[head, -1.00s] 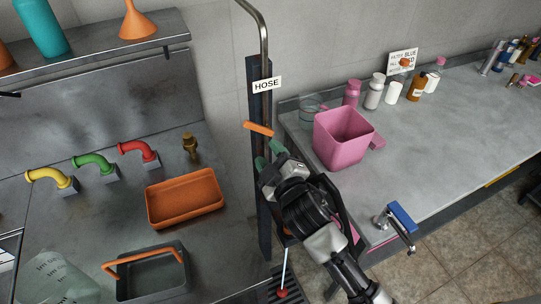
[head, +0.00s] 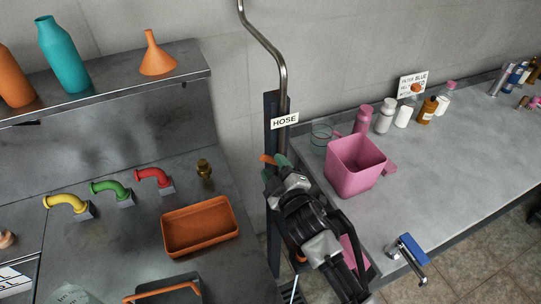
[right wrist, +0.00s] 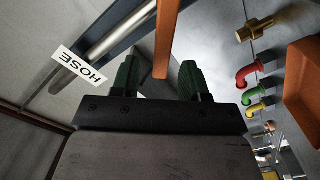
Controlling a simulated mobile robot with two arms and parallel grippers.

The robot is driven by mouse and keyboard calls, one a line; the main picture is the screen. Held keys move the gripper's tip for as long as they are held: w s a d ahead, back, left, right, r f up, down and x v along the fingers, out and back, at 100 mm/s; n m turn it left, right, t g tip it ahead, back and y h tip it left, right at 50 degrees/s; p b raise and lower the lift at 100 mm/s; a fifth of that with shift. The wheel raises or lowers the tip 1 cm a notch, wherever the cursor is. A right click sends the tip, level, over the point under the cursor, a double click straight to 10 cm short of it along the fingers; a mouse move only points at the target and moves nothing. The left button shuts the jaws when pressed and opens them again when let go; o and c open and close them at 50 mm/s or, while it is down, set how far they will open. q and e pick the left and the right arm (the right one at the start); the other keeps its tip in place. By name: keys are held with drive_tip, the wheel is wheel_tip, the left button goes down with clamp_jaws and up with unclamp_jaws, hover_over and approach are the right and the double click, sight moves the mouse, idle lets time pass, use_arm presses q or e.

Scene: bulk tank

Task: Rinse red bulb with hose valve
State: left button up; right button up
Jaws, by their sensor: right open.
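The hose valve has an orange lever (head: 268,159) on a dark post with a steel pipe and a HOSE sign (head: 285,121). In the right wrist view the lever (right wrist: 167,38) reaches down between my right gripper's two green fingers (right wrist: 159,80), with gaps visible beside it. In the head view my right gripper (head: 274,166) is at the lever and partly covers it. It is open. No red bulb can be made out now; only part of a thin white rod (head: 294,289) shows at the bottom edge. My left gripper is out of view.
A pink bin (head: 352,170) and a blue-handled tap (head: 408,250) are on the right counter. An orange tray (head: 200,228) lies on the left bench, near yellow, green and red pipe elbows (head: 153,179). Bottles stand at the right counter's back.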

sight(270, 162)
drive_tip(key=x, duration=0.3)
drive_tip(key=shift+s+a, duration=0.1)
drive_tip(key=shift+a, duration=0.05)
drive_tip(key=shift+w+a, duration=0.1)
drive_tip(key=shift+w, duration=0.25)
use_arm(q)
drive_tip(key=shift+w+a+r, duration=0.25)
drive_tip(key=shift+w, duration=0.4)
use_arm(e)
drive_tip(key=shift+f, duration=0.1)
clamp_jaws()
